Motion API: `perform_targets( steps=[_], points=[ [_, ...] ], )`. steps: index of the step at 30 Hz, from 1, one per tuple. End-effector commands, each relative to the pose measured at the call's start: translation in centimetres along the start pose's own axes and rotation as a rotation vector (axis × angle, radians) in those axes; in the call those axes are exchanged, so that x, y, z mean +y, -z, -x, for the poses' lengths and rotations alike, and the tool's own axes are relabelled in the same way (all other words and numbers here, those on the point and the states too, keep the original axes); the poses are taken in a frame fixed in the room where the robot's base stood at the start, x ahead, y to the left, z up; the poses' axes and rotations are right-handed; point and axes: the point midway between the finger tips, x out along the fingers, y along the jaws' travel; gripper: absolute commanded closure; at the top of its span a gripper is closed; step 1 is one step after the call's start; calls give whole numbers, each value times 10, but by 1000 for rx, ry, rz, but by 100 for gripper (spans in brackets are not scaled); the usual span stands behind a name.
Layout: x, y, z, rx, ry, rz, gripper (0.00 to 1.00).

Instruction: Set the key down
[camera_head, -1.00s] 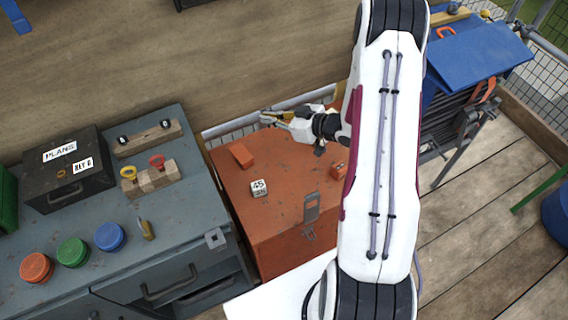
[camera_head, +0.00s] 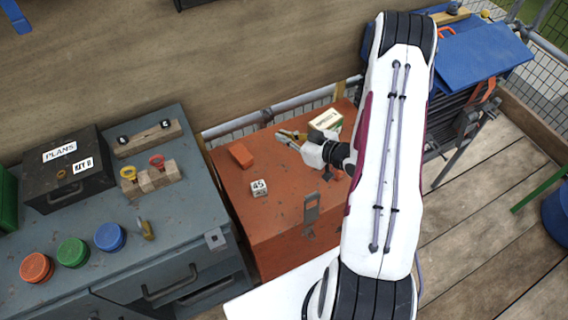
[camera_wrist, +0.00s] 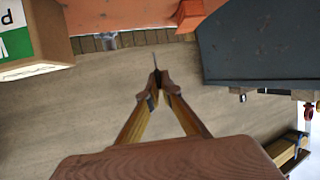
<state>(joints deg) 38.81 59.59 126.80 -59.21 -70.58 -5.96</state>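My gripper (camera_head: 285,137) hangs above the back part of the orange chest (camera_head: 270,210), pointing left. In the wrist view the fingers of my gripper (camera_wrist: 157,82) come together almost to a point. A thin grey sliver (camera_wrist: 154,60) sticks out between the tips; it looks like the end of the key, with the rest hidden by the fingers. It appears clear of any surface. A yellow key-like piece (camera_head: 129,173) and a red one (camera_head: 157,161) stand in a wooden block on the grey cabinet.
On the chest are a labelled box (camera_head: 326,120), close behind my gripper, an orange block (camera_head: 241,155) and a white numbered cube (camera_head: 259,188). The grey cabinet (camera_head: 185,250) holds a black box (camera_head: 68,180), coloured round lids and a brass padlock (camera_head: 146,230). The chest's front left is clear.

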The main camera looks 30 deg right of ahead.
Motion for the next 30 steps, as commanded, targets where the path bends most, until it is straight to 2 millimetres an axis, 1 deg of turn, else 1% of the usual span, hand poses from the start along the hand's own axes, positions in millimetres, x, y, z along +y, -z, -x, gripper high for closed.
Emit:
perform_targets(
  steps=[5, 8, 21, 24, 30],
  points=[
    [0, -3, -1, 0, 0, 0, 100],
    [0, -8, -4, -1, 0, -1, 100],
    [0, -47, -20, 0, 0, -2, 100],
    [0, -52, -22, 0, 0, -1, 100],
    [0, -54, -23, 0, 0, 0, 100]
  ],
)
